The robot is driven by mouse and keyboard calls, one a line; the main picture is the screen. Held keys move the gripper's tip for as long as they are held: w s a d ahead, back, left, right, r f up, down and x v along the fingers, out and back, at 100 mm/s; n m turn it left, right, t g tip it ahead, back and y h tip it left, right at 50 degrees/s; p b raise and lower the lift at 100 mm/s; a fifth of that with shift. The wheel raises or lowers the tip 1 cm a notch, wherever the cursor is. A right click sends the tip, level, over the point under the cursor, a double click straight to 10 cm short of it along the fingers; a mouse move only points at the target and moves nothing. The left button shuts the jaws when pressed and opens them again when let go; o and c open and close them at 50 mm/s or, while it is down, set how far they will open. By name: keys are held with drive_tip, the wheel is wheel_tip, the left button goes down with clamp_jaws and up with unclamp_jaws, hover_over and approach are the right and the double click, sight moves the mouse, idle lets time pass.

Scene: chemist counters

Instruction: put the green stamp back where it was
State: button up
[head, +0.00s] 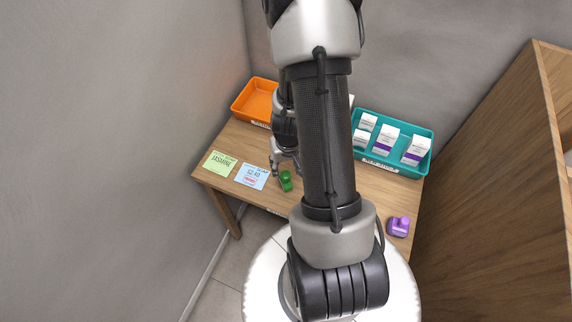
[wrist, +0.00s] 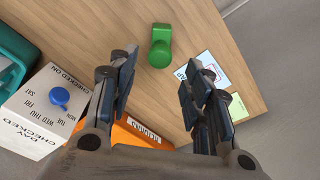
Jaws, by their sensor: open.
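The green stamp (head: 285,181) stands on the wooden table near its front edge, just right of the blue card (head: 252,177). My gripper (head: 285,166) is beside the stamp on its far side, partly hidden behind my own arm. In the wrist view the green stamp (wrist: 160,47) lies just beyond the fingertips of my gripper (wrist: 158,74). The jaws are apart with nothing between them. The blue card (wrist: 205,70) shows right of the stamp there. A purple stamp (head: 398,226) stands at the table's front right.
An orange tray (head: 238,108) is at the back left. A teal tray (head: 405,172) holding several white boxes is at the back right. A green card (head: 220,163) lies at the left. A white box with day names and a blue knob (wrist: 40,115) shows in the wrist view. Walls bound the table.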

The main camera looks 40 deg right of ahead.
wheel_tip(320, 180, up, 5)
drive_tip(key=p, duration=0.3)
wheel_tip(320, 180, up, 11)
drive_tip(key=n+t, duration=0.1)
drive_tip(key=n, duration=0.1)
hover_over(287, 179)
drive_tip(key=w+a, duration=0.4)
drive_tip(key=a, duration=0.1)
drive_tip(key=a+r+n+t, duration=0.1)
drive_tip(key=a+r, duration=0.4)
drive_tip(key=r, duration=0.2)
drive_tip(key=s+a+r+n+t, duration=0.1)
drive_tip(key=s+a+r+n, duration=0.2)
drive_tip(key=s+a+r, duration=0.6)
drive_tip(key=s+r, duration=0.3)
drive_tip(key=r, duration=0.1)
drive_tip(key=shift+a+r+y, duration=0.25)
drive_tip(key=shift+r+y, duration=0.05)
drive_tip(key=shift+y, duration=0.1)
drive_tip(key=shift+f, duration=0.1)
wheel_tip(287, 179, down, 10)
drive_tip(key=b, duration=1)
drive_tip(key=shift+f, duration=0.15)
